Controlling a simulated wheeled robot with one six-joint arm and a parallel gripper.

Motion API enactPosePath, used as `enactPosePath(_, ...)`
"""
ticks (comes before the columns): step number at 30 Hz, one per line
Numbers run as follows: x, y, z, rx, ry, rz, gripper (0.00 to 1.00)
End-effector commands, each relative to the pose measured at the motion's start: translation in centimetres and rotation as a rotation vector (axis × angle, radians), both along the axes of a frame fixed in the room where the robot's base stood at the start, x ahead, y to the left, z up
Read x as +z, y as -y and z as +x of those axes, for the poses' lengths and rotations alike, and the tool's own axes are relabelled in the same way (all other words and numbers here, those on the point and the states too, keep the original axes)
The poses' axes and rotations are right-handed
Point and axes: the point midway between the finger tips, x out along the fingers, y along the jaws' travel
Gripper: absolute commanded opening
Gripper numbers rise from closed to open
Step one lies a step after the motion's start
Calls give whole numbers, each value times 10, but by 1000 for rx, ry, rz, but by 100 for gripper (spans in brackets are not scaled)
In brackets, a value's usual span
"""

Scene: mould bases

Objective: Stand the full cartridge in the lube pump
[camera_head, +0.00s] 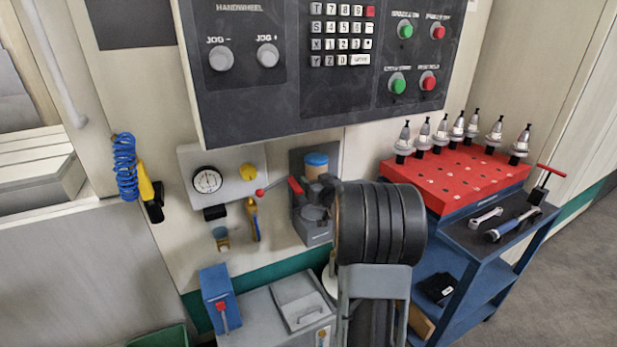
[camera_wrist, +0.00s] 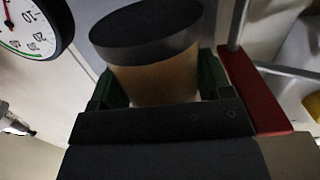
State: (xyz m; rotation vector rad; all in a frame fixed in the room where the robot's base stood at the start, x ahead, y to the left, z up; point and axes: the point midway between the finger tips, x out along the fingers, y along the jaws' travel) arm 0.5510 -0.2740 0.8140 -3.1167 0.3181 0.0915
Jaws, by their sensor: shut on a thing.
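The cartridge (camera_head: 316,166) has a tan body and a blue top in the head view, and stands roughly upright in front of the lube pump's upper part. In the wrist view the cartridge (camera_wrist: 155,75) shows a dark grey end and a tan body. My gripper (camera_wrist: 157,85) is shut on it, with dark green fingers on both sides. The grey lube pump (camera_head: 314,234) is on the machine wall, partly hidden by my arm. I cannot tell whether the cartridge touches the pump's seat. In the head view my arm hides most of my gripper.
The control panel (camera_head: 330,65) overhangs above. A blue cart (camera_head: 480,240) with a red tool rack (camera_head: 455,180) stands right.

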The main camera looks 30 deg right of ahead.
Motion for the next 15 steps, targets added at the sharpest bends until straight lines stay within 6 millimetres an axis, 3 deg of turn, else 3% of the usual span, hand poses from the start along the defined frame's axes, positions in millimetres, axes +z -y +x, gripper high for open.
enactPosePath(8, -8, -7, 4, 16, 3, -3, 28)
enactPosePath(15, -28, -8, 4, 17, 2, -1, 28)
